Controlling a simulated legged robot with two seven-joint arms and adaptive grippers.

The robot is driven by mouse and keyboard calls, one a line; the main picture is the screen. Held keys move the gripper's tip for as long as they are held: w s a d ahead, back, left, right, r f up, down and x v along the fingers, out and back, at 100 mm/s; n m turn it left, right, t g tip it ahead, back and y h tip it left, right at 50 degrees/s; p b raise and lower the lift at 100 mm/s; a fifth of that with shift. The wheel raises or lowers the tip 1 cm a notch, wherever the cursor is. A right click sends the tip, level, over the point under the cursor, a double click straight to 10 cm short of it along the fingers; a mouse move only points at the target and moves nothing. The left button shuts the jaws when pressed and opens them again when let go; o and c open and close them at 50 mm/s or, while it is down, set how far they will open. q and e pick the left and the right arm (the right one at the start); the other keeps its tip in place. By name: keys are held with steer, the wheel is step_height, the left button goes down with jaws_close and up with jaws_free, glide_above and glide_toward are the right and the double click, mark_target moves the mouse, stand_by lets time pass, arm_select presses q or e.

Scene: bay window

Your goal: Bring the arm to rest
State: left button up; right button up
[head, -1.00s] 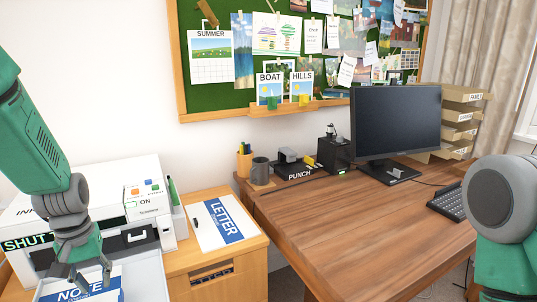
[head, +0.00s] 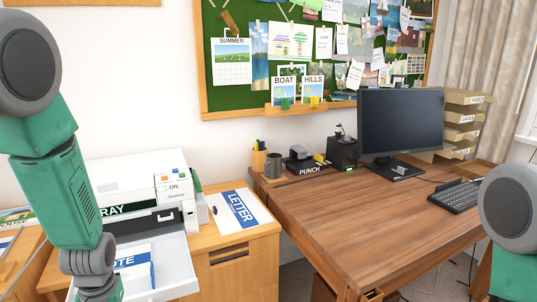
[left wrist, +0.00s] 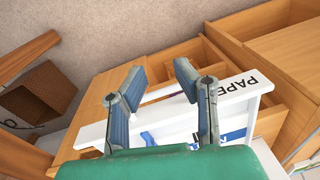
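My left arm (head: 65,200) hangs down at the left of the head view, with its gripper cut off by the bottom edge. In the left wrist view my left gripper (left wrist: 158,72) has its two fingers apart and nothing between them. Beneath it in that view is a white tray edge labelled PAPE (left wrist: 238,84), the word cut off. In the head view the open white printer tray (head: 178,264) holds blue-and-white paper (head: 135,262), partly hidden behind the arm. Part of my right arm (head: 512,205) shows at the right edge; its gripper is not in view.
The printer (head: 120,180) stands behind the open tray. A letter sheet (head: 236,210) lies on the wooden cabinet beside it. The wooden desk (head: 350,230) holds a monitor (head: 401,122), keyboard (head: 455,196), mug (head: 273,166) and hole punch (head: 300,158). The desk's front is clear.

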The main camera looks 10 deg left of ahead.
arm_select(q)
steer(key=s+d+f+m, duration=0.1)
steer(key=s+d+f, duration=0.2)
steer(key=s, duration=0.4)
steer(key=s+d+f+m, duration=0.2)
steer(key=s+d+f, duration=0.2)
steer(key=s+f, duration=0.1)
steer(key=s+d+f+m+h, duration=0.1)
steer(key=s+d+f+m, duration=0.1)
steer(key=s, duration=0.6)
steer(key=shift+s+d+f+t, duration=0.35)
steer(key=shift+d+f, duration=0.4)
steer(key=shift+f, duration=0.15)
steer(key=shift+w, duration=0.15)
steer(key=shift+a, duration=0.1)
